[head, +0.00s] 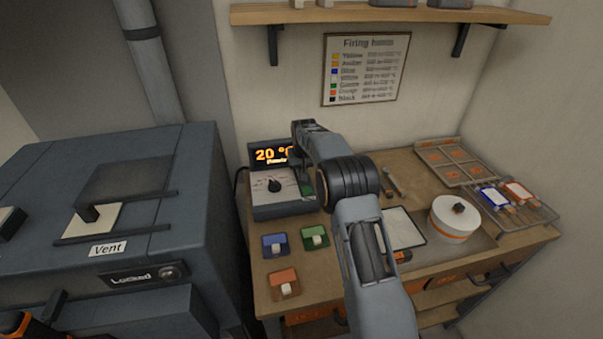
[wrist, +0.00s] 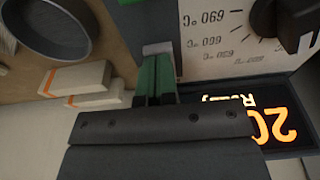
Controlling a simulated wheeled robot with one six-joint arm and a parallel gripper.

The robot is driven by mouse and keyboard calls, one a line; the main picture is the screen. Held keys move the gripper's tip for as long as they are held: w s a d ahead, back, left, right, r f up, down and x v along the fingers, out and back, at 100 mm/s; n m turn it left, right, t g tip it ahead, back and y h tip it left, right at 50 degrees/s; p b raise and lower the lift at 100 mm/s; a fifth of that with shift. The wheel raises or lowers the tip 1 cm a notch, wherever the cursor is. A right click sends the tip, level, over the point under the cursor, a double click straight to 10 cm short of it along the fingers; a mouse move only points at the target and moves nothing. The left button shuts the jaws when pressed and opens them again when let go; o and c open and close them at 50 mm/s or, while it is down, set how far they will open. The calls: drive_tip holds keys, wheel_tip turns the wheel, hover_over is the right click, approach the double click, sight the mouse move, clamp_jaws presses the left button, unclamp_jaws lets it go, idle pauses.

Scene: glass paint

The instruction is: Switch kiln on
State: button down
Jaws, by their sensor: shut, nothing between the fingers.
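The kiln controller (head: 284,206) is a grey box on the bench with a pale dial face, a black knob (head: 274,186) and a lit orange display (head: 268,154) reading 20 °C, with a "Ready"-like word in the wrist view (wrist: 270,120). A green part (head: 307,191) sits at the right side of its face. My gripper (head: 305,180) points down at that side. In the wrist view its shut, empty fingers (wrist: 155,96) are at a green piece with a grey end; contact is unclear. The dark kiln (head: 110,205) on the left has a "Locked" panel (head: 145,276).
A white round pot (head: 455,225), a tray of paints (head: 545,212) and a divided tray (head: 425,155) are to the right. A shelf (head: 400,14) is above.

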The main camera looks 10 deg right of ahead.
drive_tip(key=shift+r+p, duration=2.5)
drive_tip(key=shift+r, duration=1.05)
drive_tip(key=s+f, duration=0.2)
drive_tip(key=f, duration=0.1)
drive_tip(key=shift+f+g, duration=0.1)
drive_tip(key=shift+g, duration=0.3)
drive_tip(key=shift+s+f, duration=0.2)
drive_tip(key=shift+s, duration=0.75)
drive_tip(key=s+r+t, duration=0.1)
drive_tip(key=s+r, duration=0.4)
drive_tip(key=s, duration=0.6)
drive_tip(key=s+r+t, duration=0.1)
drive_tip(key=s+r, duration=0.4)
drive_tip(key=s, duration=0.6)
drive_tip(key=s+r+t, duration=0.1)
drive_tip(key=s+r, duration=0.4)
drive_tip(key=s, duration=0.7)
drive_tip(key=shift+t+b, duration=0.4)
drive_tip(key=shift+b, duration=0.05)
